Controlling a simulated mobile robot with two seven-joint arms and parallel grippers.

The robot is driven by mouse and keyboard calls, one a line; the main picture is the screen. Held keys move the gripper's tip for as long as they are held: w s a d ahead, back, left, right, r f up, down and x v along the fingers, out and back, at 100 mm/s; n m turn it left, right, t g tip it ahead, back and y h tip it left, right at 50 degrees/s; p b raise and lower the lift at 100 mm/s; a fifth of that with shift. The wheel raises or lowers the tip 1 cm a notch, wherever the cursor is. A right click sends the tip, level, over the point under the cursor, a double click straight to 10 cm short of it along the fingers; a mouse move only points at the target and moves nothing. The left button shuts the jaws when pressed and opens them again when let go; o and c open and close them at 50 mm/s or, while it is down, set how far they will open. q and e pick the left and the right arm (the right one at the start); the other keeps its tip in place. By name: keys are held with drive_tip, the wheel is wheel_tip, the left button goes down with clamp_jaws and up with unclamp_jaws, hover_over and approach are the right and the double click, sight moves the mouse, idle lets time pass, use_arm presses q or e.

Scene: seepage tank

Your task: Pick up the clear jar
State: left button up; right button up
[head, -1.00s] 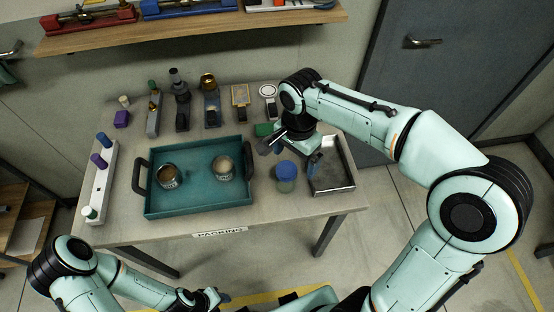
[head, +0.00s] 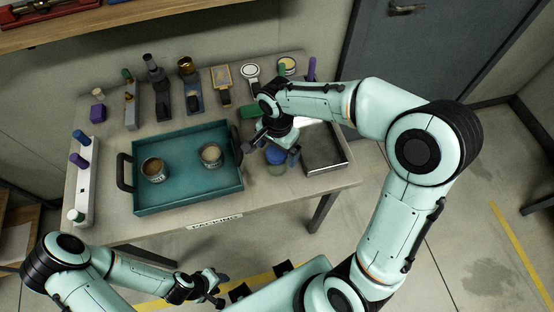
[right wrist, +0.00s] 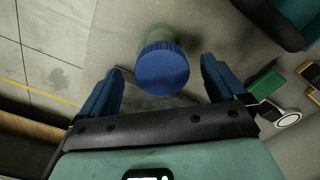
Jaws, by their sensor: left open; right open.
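The clear jar (head: 277,169) with a blue lid stands upright on the table, between the teal tray and the grey metal tray. In the right wrist view its blue lid (right wrist: 163,69) lies between my two fingers, with a gap on each side, and its see-through body (right wrist: 160,36) shows beyond the lid. My right gripper (head: 268,149) is open and empty, pointing down just above the jar. It partly hides the lid in the head view. My left gripper (head: 216,289) is open and empty, low in front of the table.
The teal tray (head: 188,200) holds two open tins (head: 154,170). The grey metal tray (head: 326,164) is close on the jar's right. A green block (head: 249,111) and several small items stand behind. A white rack (head: 85,190) with several plugs is at the left.

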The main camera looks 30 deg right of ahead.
wheel_tip(320, 180, down, 3)
drive_tip(key=shift+w+f, duration=0.15)
drive_tip(key=shift+f, duration=0.05)
drive_tip(key=c, duration=1.2)
drive_tip(key=shift+r, duration=0.15)
